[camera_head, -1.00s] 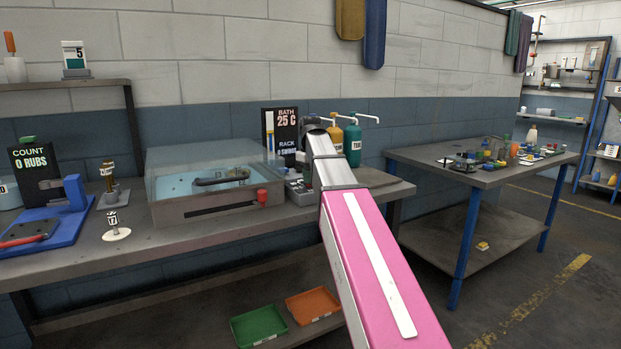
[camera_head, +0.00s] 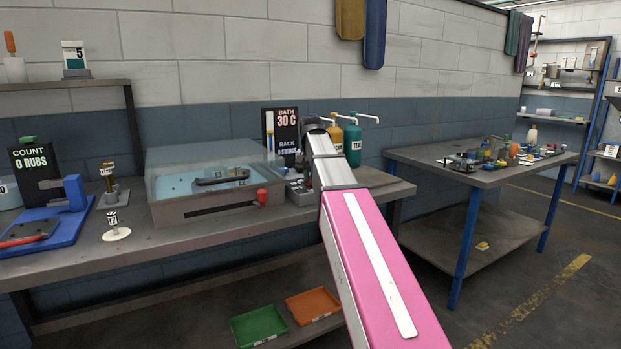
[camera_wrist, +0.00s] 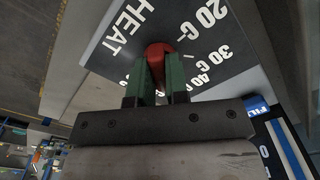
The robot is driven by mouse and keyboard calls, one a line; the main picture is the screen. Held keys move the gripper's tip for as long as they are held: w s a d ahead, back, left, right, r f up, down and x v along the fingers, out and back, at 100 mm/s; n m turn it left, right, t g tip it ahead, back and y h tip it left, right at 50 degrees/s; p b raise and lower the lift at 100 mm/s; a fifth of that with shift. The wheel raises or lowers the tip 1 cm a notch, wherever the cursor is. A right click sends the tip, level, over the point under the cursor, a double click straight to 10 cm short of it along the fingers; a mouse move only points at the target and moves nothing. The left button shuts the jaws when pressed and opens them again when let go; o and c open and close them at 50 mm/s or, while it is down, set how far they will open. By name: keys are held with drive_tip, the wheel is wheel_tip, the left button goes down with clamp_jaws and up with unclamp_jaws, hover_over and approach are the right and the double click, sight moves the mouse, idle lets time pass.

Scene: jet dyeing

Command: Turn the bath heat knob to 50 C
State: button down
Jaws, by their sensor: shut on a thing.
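The red bath heat knob (camera_wrist: 158,52) shows in the wrist view on a dark dial plate (camera_wrist: 190,35) printed with HEAT, 20 C, 30 C and 40 C. My gripper (camera_wrist: 160,75) is shut on the knob, with its green-sided fingers on either side of it. The fingers hide part of the dial and the higher marks. My pink arm hides the knob and gripper there.
A clear-lidded bath (camera_head: 215,180) with a red handle stands left of my arm. Yellow (camera_head: 335,133) and teal (camera_head: 353,143) pump bottles stand behind it. A second table (camera_head: 480,172) with small items is at the right.

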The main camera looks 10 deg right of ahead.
drive_tip(key=shift+m, duration=0.7)
drive_tip(key=c, duration=1.1)
unclamp_jaws()
wheel_tip(320, 180, up, 11)
drive_tip(key=shift+f, duration=0.1)
